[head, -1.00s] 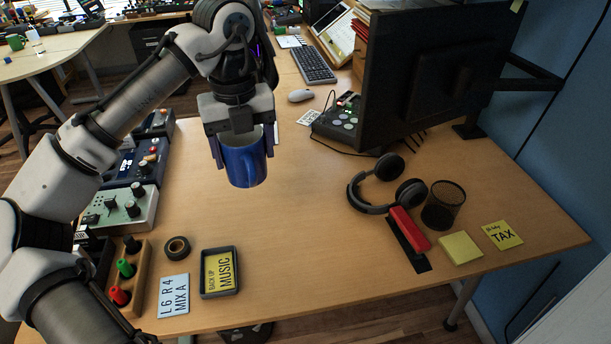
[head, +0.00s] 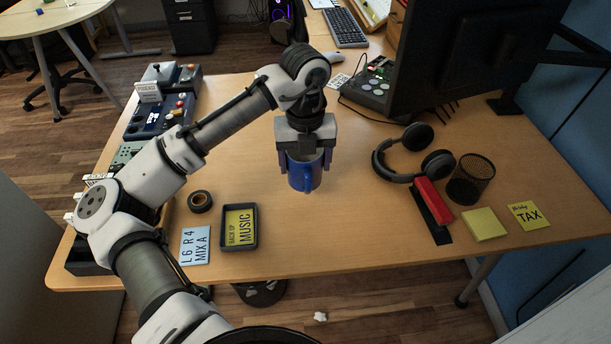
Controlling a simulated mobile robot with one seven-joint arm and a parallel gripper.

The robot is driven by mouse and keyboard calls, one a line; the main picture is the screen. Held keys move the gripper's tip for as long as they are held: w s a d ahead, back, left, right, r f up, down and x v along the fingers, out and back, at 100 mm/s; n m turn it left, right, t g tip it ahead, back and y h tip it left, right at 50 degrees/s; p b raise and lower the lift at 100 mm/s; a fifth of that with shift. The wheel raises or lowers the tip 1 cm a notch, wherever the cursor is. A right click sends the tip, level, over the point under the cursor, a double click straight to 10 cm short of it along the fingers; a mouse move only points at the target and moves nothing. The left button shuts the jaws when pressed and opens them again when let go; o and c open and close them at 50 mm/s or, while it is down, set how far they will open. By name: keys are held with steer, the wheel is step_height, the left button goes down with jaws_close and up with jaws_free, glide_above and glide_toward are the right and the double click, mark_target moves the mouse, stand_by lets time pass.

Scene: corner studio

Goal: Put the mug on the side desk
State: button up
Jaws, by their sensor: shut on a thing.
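My gripper (head: 305,160) is shut on the mug from above, one finger at each side. The mug is over the middle of the wooden desk (head: 330,225). I cannot tell surely how far its base is above the surface. Which desk is the side desk is not marked in view; another light desk (head: 40,22) stands at the far upper left.
Headphones (head: 400,170), a red stapler-like thing (head: 433,198), a mesh cup (head: 470,180) and yellow notes (head: 484,224) lie at the right. A monitor (head: 475,50) stands behind. Tape (head: 200,201), a card (head: 195,245) and a tray (head: 256,236) are at the front left. The desk's middle is clear.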

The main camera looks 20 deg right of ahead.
steer(key=shift+f, duration=2.65)
steer(key=shift+f, duration=0.1)
steer(key=o, duration=1.3)
step_height(320, 180, up, 12)
steer(key=shift+r, duration=0.1)
steer(key=shift+s, duration=0.15)
